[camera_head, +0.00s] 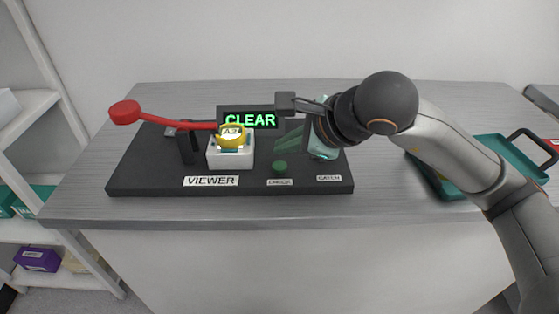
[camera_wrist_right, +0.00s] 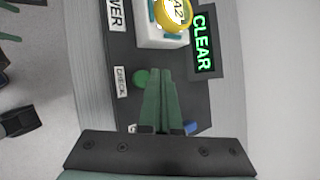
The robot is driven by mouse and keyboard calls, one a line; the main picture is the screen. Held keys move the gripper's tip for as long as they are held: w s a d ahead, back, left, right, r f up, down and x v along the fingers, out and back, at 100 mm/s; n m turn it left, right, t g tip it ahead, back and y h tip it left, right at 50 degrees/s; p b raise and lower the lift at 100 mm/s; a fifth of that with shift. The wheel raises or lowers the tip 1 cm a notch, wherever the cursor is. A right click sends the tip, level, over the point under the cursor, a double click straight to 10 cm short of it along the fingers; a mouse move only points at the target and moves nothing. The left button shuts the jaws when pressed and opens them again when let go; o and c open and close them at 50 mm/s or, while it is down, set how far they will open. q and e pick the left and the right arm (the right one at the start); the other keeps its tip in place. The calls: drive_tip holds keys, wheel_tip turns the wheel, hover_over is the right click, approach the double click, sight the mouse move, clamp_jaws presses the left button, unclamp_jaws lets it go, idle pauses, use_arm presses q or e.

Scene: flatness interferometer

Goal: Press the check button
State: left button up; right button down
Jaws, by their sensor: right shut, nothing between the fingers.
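The check button (camera_head: 280,167) is a small green round button on the black base plate (camera_head: 140,171), behind a white label. In the wrist view the button (camera_wrist_right: 141,78) sits beside the label reading CHECK (camera_wrist_right: 121,81). My right gripper (camera_head: 280,150) is shut and empty. Its green fingers point down at the plate just behind the button in the head view. In the wrist view the fingertips (camera_wrist_right: 158,73) appear right beside the button; I cannot tell if they touch it. My left gripper is not in view.
A display (camera_head: 250,120) reads CLEAR in green. The white viewer block (camera_head: 231,160) holds a yellow-rimmed A2 piece (camera_head: 231,137). A red lever (camera_head: 165,119) extends left above the plate. A teal tray (camera_head: 492,150) lies at the right of the grey table (camera_head: 80,205).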

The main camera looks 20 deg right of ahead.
sight(285, 168)
drive_tip(key=shift+r+p, duration=1)
drive_tip(key=shift+r, duration=0.95)
